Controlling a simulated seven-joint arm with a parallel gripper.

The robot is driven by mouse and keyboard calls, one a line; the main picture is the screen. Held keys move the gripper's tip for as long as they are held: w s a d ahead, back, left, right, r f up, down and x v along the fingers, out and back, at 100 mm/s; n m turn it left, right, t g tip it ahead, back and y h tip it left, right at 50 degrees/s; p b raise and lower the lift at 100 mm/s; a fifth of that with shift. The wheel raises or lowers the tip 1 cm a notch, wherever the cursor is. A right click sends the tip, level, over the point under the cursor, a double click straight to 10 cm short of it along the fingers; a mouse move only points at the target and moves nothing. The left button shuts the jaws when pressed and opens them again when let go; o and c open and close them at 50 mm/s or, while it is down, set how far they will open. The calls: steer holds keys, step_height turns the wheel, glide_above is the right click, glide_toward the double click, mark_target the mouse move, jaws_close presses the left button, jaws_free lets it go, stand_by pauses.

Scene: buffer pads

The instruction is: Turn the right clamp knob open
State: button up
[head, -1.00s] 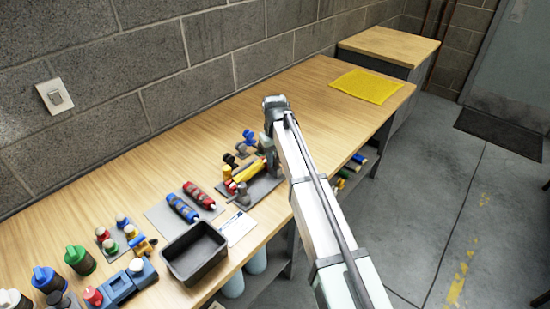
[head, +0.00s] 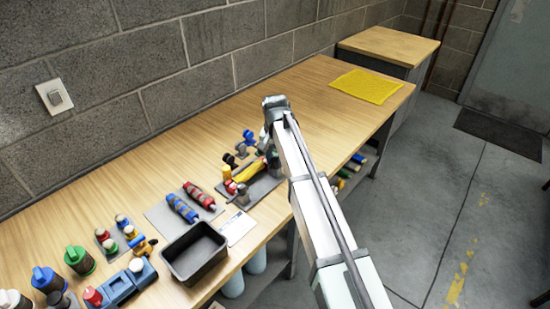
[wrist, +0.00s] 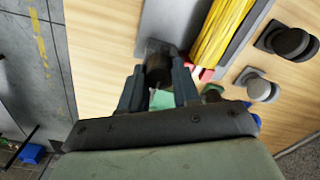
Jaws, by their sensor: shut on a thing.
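The clamp fixture has a grey base plate (head: 262,190) on the bench in the head view, with a long yellow piece (head: 249,171) lying on it. In the wrist view the yellow ribbed piece (wrist: 222,30) runs up from beside my gripper. A dark round knob (wrist: 158,68) sits between the fingers of my gripper (wrist: 159,82), which are shut on it at its sides. In the head view my arm hides most of the gripper and this knob. Which way the knob is turned cannot be told.
The bench toward the yellow cloth (head: 366,86) is clear.

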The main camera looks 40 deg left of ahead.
mark_target(275, 159)
stand_by(0.5)
steer(key=o, duration=1.1)
steer(key=shift+c, duration=0.2)
step_height(275, 159, up, 14)
steer(key=shift+f, duration=0.1)
